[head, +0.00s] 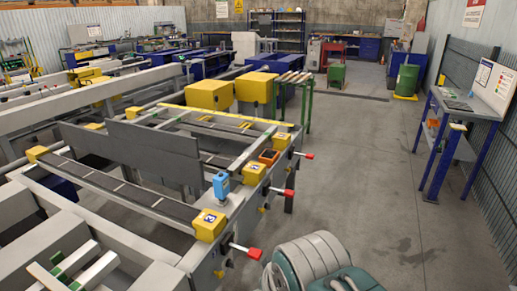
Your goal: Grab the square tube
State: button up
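I cannot surely tell which thing is the square tube. Pale square-section bars (97,271) with green pieces between them lie at the lower left, on or beside the runout table (150,240). Several short pale bars (295,77) also lie on a green stand farther back; their section is too small to tell. My gripper does not show in the head view. Only rounded grey and green parts of my own body show at the bottom edge.
Yellow blocks (209,225), a blue device (221,186) and red-tipped handles (254,253) line the table's near right edge; the handles stick out. A blue-legged workbench (440,150) stands at right by the wall. The concrete floor (375,165) between is clear.

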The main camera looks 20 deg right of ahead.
aim_at(234, 170)
jog(key=z, duration=0.6)
jog(key=i+l+u, duration=0.15)
jog(key=i+l, duration=0.2)
jog(key=i, duration=0.25)
jog(key=i+l+u, duration=0.15)
jog(key=i+l, duration=0.25)
jog(key=i, duration=0.15)
jog(key=i+l+u, duration=0.2)
jog(key=i+l, duration=0.25)
jog(key=i, duration=0.15)
jog(key=i+l+u, duration=0.15)
jog(key=i+l, duration=0.35)
jog(key=i+l+u, duration=0.15)
jog(key=i+l, duration=0.35)
jog(key=l, duration=0.15)
jog(key=i+l+u, duration=0.15)
jog(key=i+l, duration=0.3)
jog(key=l, duration=0.25)
